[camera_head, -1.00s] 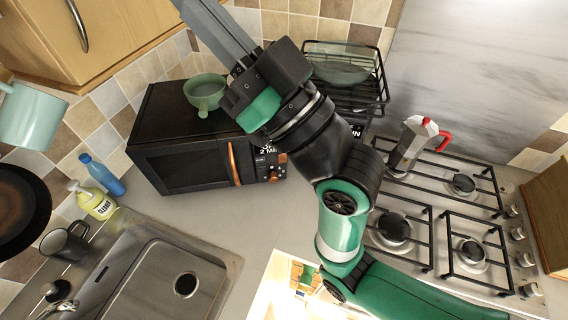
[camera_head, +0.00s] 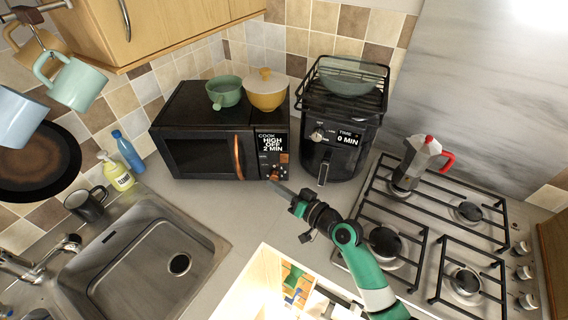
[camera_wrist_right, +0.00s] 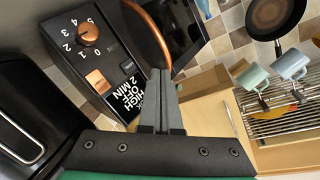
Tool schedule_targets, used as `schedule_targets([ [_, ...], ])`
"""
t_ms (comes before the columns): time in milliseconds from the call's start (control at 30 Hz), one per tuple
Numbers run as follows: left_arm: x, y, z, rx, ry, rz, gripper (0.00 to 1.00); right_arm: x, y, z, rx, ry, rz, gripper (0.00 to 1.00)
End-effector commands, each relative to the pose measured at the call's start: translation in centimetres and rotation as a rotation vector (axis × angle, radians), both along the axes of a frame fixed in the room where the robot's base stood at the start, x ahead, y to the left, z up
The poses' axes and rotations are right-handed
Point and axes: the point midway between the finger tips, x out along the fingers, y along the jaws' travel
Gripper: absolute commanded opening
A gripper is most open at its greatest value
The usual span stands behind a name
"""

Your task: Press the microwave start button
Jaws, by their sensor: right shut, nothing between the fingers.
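The black microwave (camera_head: 205,150) stands on the counter with its door shut and a copper handle (camera_head: 238,157). Its front panel at the right has a display reading HIGH, OFF, 2 MIN (camera_head: 272,144), with copper controls below. In the right wrist view the panel shows a copper dial (camera_wrist_right: 88,33) and a square copper button (camera_wrist_right: 97,82); its label is too small to read. My right gripper (camera_head: 272,181) is shut and empty, in front of the panel's lower part. In the wrist view its fingertips (camera_wrist_right: 160,72) point towards the panel and handle; contact cannot be told. My left gripper is out of view.
A green mug (camera_head: 224,94) and a yellow lidded pot (camera_head: 267,92) stand on the microwave. A black air fryer (camera_head: 338,150) is close on its right. The sink (camera_head: 150,245) is at the lower left, and the hob (camera_head: 430,225) with a moka pot (camera_head: 415,163) is right.

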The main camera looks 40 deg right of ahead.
Motion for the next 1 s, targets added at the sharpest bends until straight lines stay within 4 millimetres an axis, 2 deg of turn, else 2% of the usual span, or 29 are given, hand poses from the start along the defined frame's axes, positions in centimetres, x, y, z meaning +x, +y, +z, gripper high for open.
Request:
schedule_targets([
  [33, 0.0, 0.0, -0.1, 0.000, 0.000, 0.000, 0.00, -0.7, -0.9, -1.2, 0.007, 0.020, -0.019, 0.00],
  [167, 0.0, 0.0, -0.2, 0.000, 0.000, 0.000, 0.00, -1.7, -2.3, -2.7, 0.015, 0.044, -0.051, 0.00],
  [567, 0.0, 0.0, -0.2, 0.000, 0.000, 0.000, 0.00, -1.8, -2.8, -2.7, 0.015, 0.044, -0.061, 0.00],
  [767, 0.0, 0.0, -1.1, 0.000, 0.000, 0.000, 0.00, -0.9, -3.7, -2.9, 0.014, 0.042, -0.062, 0.00],
  [1000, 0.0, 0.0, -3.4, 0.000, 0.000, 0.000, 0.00, 1.5, -6.0, -3.2, 0.015, 0.041, -0.062, 0.00],
])
